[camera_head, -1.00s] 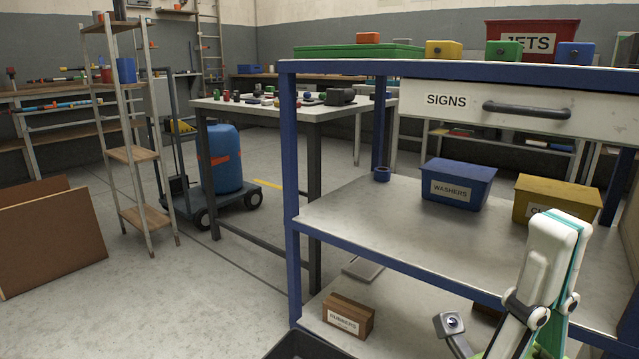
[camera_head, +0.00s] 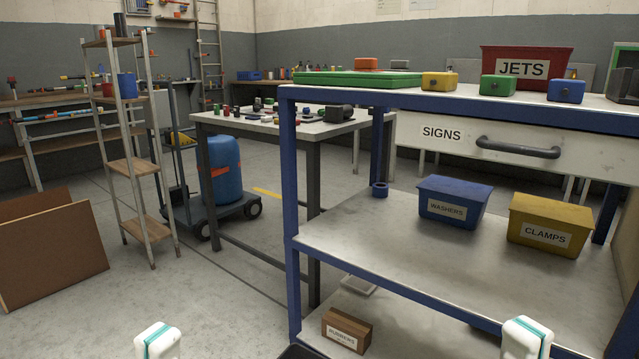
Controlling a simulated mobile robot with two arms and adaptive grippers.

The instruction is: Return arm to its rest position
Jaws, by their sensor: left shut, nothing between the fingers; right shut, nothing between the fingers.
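My two arms show only as white and teal link tops at the bottom edge of the head view. One is at the lower left, over the floor. The other is at the lower right, in front of the blue-framed workbench (camera_head: 450,303). Both are low and cut off by the picture's edge. Neither gripper's fingers show. No object is seen held.
The workbench has a shut SIGNS drawer (camera_head: 420,150). A RUBBERS box (camera_head: 347,331) sits lower. Floor at left is open, near brown boards (camera_head: 50,255).

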